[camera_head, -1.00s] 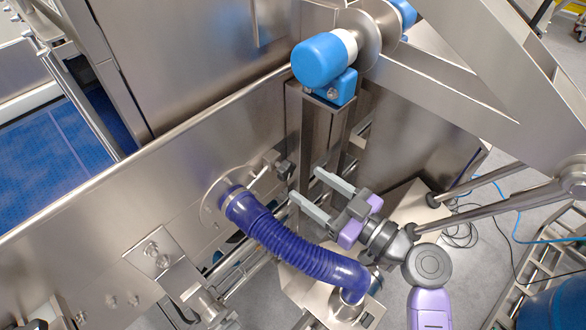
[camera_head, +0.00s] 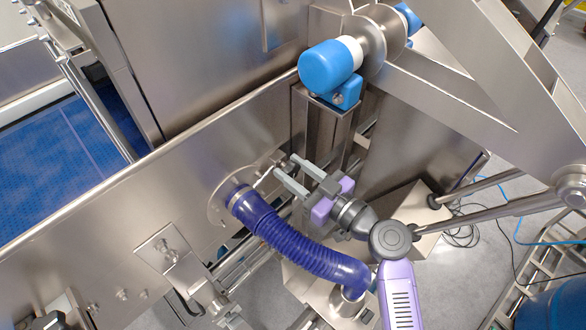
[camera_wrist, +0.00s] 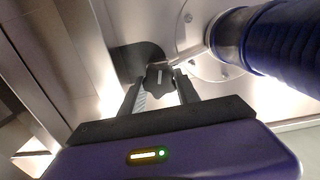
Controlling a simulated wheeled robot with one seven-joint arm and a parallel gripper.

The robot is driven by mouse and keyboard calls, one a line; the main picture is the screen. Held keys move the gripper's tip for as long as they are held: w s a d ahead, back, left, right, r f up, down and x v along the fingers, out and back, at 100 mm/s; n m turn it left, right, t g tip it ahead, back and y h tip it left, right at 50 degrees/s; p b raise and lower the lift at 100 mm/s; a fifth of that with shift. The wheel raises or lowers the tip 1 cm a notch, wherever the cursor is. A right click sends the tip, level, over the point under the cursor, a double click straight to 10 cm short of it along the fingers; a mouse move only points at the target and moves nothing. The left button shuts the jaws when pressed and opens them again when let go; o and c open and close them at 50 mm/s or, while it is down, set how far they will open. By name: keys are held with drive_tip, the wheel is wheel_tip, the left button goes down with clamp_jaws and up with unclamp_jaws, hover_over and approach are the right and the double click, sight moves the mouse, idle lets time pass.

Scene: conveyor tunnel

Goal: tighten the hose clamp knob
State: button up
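The hose clamp knob (camera_wrist: 159,77) is dark with a lobed outline and a light bar on its face. In the wrist view it sits between the tips of my gripper's two fingers (camera_wrist: 160,92). It nearly fills the gap, but I cannot tell whether both fingers press on it. In the head view my gripper (camera_head: 286,165) reaches to the steel wall just right of the hose flange, and its fingers largely hide the knob. The purple ribbed hose (camera_head: 290,245) runs from the flange (camera_head: 219,208) down to the right; it also shows in the wrist view (camera_wrist: 285,45).
A steel post with a blue-capped roller (camera_head: 328,68) stands just behind my gripper. A steel bracket (camera_head: 168,255) is on the wall at the lower left. Diagonal frame bars (camera_head: 500,210) cross at the right. The blue belt (camera_head: 60,160) lies beyond the wall.

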clamp_jaws()
